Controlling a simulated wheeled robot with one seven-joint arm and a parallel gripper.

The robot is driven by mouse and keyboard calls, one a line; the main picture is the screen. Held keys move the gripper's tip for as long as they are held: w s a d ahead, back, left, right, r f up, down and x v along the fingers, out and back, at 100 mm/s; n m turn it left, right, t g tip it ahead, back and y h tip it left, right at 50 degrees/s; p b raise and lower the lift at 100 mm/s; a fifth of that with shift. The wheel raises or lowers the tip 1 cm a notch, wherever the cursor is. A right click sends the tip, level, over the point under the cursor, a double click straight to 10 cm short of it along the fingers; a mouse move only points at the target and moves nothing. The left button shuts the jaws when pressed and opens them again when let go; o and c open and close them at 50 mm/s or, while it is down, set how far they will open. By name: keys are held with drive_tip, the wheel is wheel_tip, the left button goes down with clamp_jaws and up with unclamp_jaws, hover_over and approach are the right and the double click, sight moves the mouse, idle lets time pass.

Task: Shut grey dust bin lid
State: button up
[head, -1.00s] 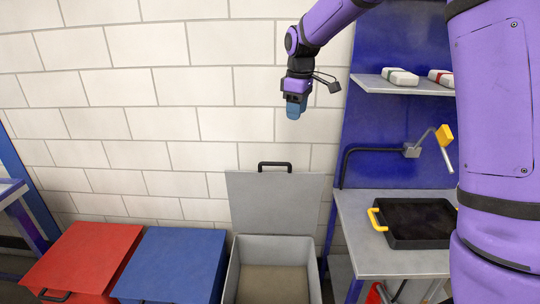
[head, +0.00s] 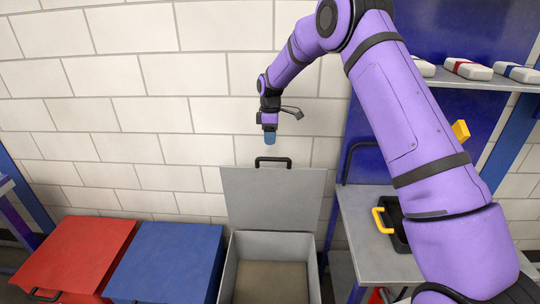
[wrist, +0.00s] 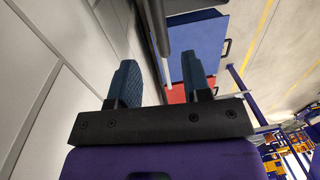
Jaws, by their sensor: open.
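The grey dust bin (head: 228,268) stands open on the floor against the wall, and its inside looks empty. Its grey lid (head: 275,200) is raised upright at the back, with a black handle (head: 273,161) on its top edge. My gripper (head: 270,143) is open and empty, fingers pointing down, just above the lid handle in the head view. I cannot tell the exact gap in depth. In the wrist view the two blue fingers of my gripper (wrist: 160,85) are apart with nothing between them.
A blue bin (head: 168,260) and a red bin (head: 80,255) with shut lids stand to the left. A workbench (head: 365,240) with a black tray with yellow handles (head: 398,235) is on the right, below a shelf (head: 485,82) holding white boxes. The brick wall is close behind.

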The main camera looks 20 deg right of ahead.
drive_tip(key=f, duration=0.7)
drive_tip(key=shift+s+a+f, duration=0.1)
drive_tip(key=shift+s+f, duration=0.2)
drive_tip(key=shift+s, duration=0.1)
clamp_jaws()
